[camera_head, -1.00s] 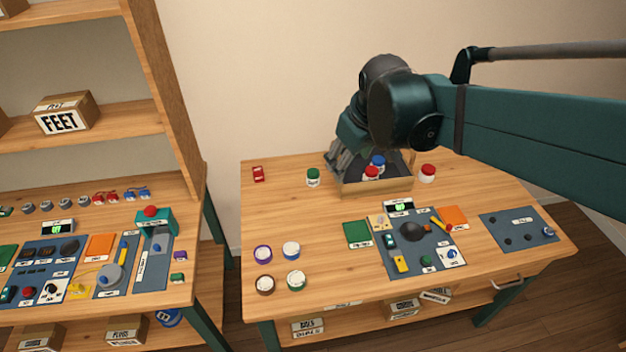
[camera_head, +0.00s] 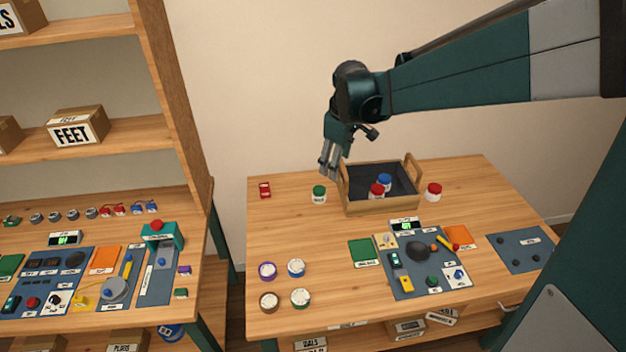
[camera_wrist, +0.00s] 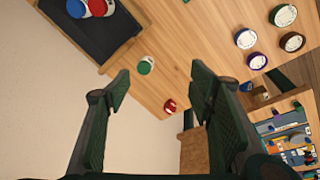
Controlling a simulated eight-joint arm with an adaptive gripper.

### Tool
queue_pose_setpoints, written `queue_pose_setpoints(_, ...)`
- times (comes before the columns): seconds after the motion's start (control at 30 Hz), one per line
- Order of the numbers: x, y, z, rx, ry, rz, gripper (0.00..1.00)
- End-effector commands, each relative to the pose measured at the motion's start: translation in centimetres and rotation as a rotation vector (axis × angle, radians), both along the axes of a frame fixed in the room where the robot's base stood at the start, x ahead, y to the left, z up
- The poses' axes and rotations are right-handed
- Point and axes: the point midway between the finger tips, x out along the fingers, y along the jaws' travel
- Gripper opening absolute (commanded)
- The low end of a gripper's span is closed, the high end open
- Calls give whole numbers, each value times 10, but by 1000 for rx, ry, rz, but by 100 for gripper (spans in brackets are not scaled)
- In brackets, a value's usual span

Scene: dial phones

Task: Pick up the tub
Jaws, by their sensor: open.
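Several small white tubs with coloured lids stand on the table, and I cannot tell which one the task names. A green-lidded tub (camera_head: 319,194) stands left of the wooden crate; it also shows in the wrist view (camera_wrist: 146,65). My gripper (camera_head: 328,172) is open and empty above the table, close to that tub and the crate's left side. In the wrist view the tub appears between the spread fingertips (camera_wrist: 160,73), apart from them. A blue-lidded tub (camera_head: 384,181) and a red-lidded tub (camera_head: 377,191) are inside the crate.
The wooden crate (camera_head: 381,208) has raised handles beside my gripper. A red-lidded tub (camera_head: 433,192) stands right of it. A small red object (camera_head: 265,190) lies at the back left. Several tubs stand front left; panels lie front right. The table's middle left is clear.

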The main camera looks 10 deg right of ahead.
Motion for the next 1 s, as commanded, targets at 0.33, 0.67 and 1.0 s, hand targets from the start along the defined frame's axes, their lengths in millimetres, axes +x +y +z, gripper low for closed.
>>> queue_pose_setpoints(0.33, 52, 6, -41, -28, 60, 129, 53)
queue_pose_setpoints(0.67, 95, 12, -87, -49, 117, 255, 53)
queue_pose_setpoints(1.0, 135, 19, -142, -63, 174, 385, 53)
